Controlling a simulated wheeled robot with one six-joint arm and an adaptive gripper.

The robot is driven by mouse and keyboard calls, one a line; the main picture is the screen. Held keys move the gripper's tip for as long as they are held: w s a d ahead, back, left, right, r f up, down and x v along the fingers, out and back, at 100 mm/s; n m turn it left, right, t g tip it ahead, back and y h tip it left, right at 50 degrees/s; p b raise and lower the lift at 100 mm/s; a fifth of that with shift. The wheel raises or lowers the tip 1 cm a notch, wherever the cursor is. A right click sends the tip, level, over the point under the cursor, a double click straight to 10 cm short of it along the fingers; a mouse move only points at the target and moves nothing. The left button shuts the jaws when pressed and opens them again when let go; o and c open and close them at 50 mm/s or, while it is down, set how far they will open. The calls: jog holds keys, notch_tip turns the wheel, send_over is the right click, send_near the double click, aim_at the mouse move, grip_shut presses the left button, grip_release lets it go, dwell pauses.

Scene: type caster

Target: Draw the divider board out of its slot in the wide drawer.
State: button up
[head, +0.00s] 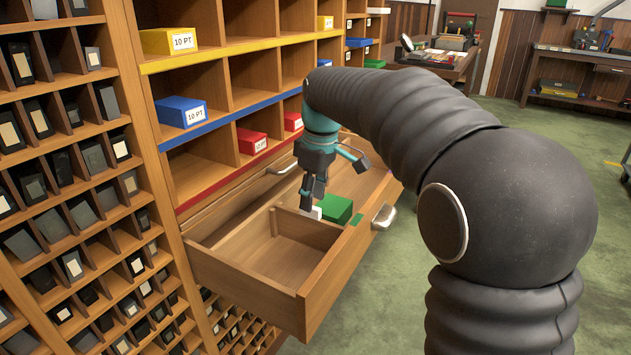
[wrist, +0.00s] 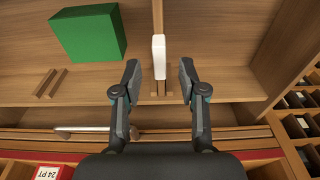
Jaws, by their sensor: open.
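The wide drawer (head: 300,312) is pulled out of the wooden cabinet. The divider board (head: 308,230) stands upright across it, parting the inside into compartments; in the wrist view the board (wrist: 157,14) is seen edge-on from above. A white tab (wrist: 159,57) sits on its top edge and also shows in the head view (head: 316,213). Two small cleats below the tab form the slot (wrist: 160,88) on the drawer wall. My gripper (wrist: 160,72) is open and points down, one finger on each side of the tab, apart from it. The board's lower part is hidden.
A green box (wrist: 88,33) lies in the compartment left of the board in the wrist view; the head view shows it too (head: 335,208). An empty pair of cleats (wrist: 50,83) is nearby. The near compartment (head: 280,260) is empty. Shelves with boxes (head: 182,112) rise close behind.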

aim_at(310, 216)
jog(key=f, duration=0.5)
jog(key=a+f, duration=0.1)
jog(key=f, duration=0.2)
jog(key=shift+w+f+b, duration=0.25)
jog(key=shift+f+b, duration=0.1)
grip_shut()
